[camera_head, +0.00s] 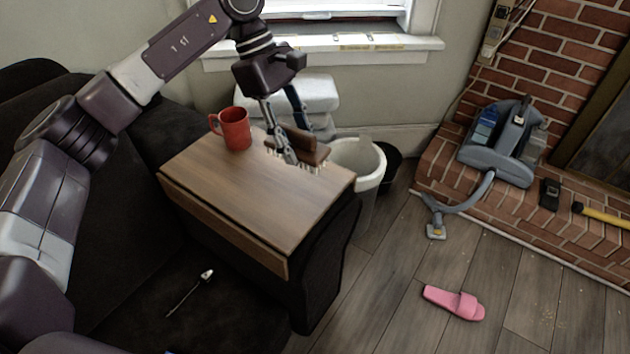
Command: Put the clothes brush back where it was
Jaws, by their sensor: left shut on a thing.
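The clothes brush (308,150) has a brown wooden back and pale bristles pointing down. My left gripper (287,152) is shut on it. The brush is over the far right part of a wooden tray table (240,205) that sits on the arm of a black sofa. I cannot tell whether the bristles touch the wood or hang just above it. The gripper fingers hide part of the brush. My right gripper is not in view.
A red mug (234,130) stands on the wood left of the brush. A white bin (360,166) stands behind. A vacuum cleaner (497,145) rests on the brick hearth. A pink slipper (453,302) lies on the floor. The wood's front part is clear.

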